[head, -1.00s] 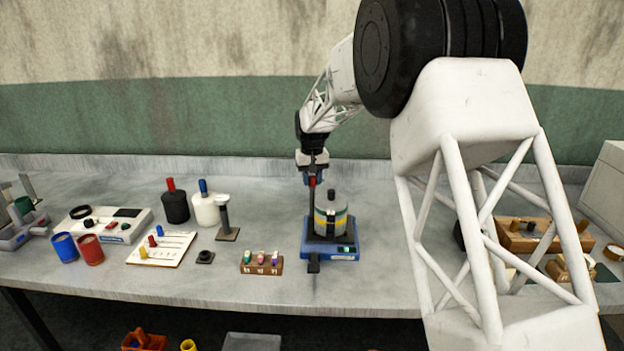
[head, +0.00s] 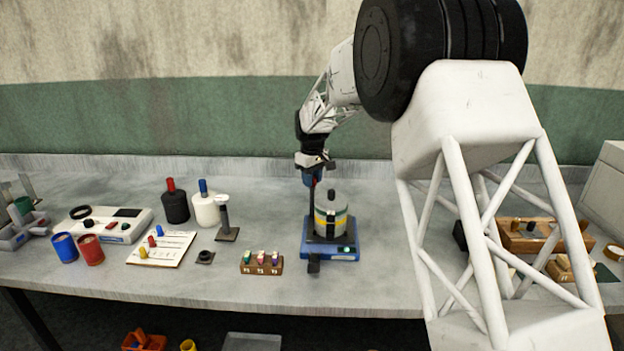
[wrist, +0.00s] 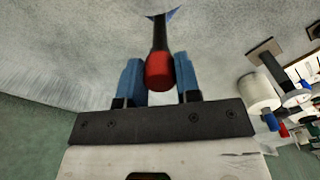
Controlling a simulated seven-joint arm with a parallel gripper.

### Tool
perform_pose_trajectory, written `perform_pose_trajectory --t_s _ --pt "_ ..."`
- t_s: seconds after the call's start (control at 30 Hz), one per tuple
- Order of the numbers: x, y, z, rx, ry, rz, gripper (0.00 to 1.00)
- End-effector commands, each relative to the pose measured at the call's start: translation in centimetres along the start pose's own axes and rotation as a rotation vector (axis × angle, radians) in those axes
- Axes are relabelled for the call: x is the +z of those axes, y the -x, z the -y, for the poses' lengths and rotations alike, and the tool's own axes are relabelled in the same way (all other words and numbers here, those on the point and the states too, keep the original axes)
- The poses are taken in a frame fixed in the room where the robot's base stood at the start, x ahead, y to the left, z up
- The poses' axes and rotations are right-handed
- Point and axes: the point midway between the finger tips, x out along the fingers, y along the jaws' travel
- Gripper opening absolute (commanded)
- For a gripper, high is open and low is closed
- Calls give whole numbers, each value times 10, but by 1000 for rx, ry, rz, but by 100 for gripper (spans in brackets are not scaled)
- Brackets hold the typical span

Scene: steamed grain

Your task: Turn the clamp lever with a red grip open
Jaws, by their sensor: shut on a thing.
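The clamp lever is a dark bar with a red grip (wrist: 159,72) at its end. It stands at the left side of a blue clamp base (head: 345,256), behind and beside a banded pot (head: 331,215). My gripper (head: 313,181) is at the lever's upper end. In the wrist view the red grip sits between the two blue fingers of my gripper (wrist: 159,82), which are shut on it. In the head view my fingers hide most of the grip.
A wooden block with several coloured pegs (head: 262,263) is left of the base. A grey stand (head: 226,220), a white bottle (head: 206,209) and a black bottle (head: 176,207) are farther left. Wooden trays (head: 525,236) are at right, partly behind my arm.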

Motion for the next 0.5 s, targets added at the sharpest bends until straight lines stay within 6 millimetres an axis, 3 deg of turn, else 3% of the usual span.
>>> perform_pose_trajectory --t_s 0.2,0.23,0.4,0.5 --pt "0 1 0 1 -1 -2 7" --pt "0 1 0 1 -1 -2 32" --pt "0 1 0 1 -1 -1 56" --pt "0 1 0 1 -1 -1 56"
